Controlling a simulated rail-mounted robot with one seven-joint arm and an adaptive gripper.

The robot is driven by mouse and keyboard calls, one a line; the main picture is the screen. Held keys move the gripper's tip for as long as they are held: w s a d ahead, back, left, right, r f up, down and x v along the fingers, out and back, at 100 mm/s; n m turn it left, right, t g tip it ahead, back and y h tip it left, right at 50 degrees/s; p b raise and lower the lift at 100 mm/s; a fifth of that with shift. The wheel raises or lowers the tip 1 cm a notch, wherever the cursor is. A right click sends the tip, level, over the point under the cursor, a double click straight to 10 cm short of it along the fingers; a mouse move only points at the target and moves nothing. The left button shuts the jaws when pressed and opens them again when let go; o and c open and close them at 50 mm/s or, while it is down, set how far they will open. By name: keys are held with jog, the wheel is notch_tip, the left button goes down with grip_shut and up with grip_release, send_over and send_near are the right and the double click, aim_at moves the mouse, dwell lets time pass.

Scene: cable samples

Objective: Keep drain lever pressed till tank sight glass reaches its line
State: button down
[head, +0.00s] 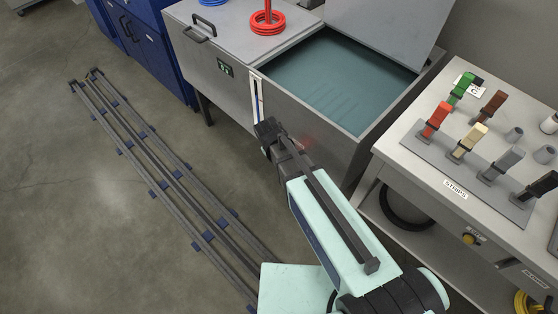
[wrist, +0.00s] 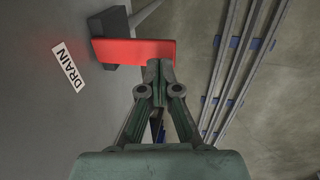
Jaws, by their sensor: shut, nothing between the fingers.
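The drain lever (wrist: 125,51) is a red flat bar on a dark mount in the wrist view, beside a label reading DRAIN (wrist: 69,68). My gripper (wrist: 159,70) is shut and empty. Its fingertips overlap the lever's edge near its right end in the picture; I cannot tell how firmly they touch or how far the lever is pressed. In the head view the lever is hidden by my arm, with a faint red glow on the tank front. The tank (head: 365,140) is open and holds teal liquid. Its sight glass (head: 258,96) is a narrow upright strip; its level against the line is too small to read.
The tank's lid (head: 385,25) is raised. A bench with a STRIPS rack (head: 440,160) of coloured samples stands at right. Red rings (head: 267,22) sit on a grey cabinet at the top.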

jog(key=shift+b+v, duration=0.55)
jog(key=shift+v, duration=0.35)
jog(key=w+d+v, duration=0.1)
jog(key=v, duration=0.7)
jog(key=shift+s+a+r+b, duration=0.25)
jog(key=shift+s+a+b, duration=0.1)
jog(key=shift+b, duration=0.1)
jog(key=shift+w, duration=0.1)
jog(key=w+d+r+g+y+b, duration=0.1)
jog(key=b, duration=0.2)
jog(key=shift+w+d+r+g+y, duration=0.3)
jog(key=shift+w+d+r+g, duration=0.05)
jog(key=shift+d+r+g, duration=0.05)
jog(key=shift+f, duration=0.1)
notch_tip(320, 180, down, 14)
jog(key=shift+r+p, duration=0.1)
jog(key=shift+p, duration=0.25)
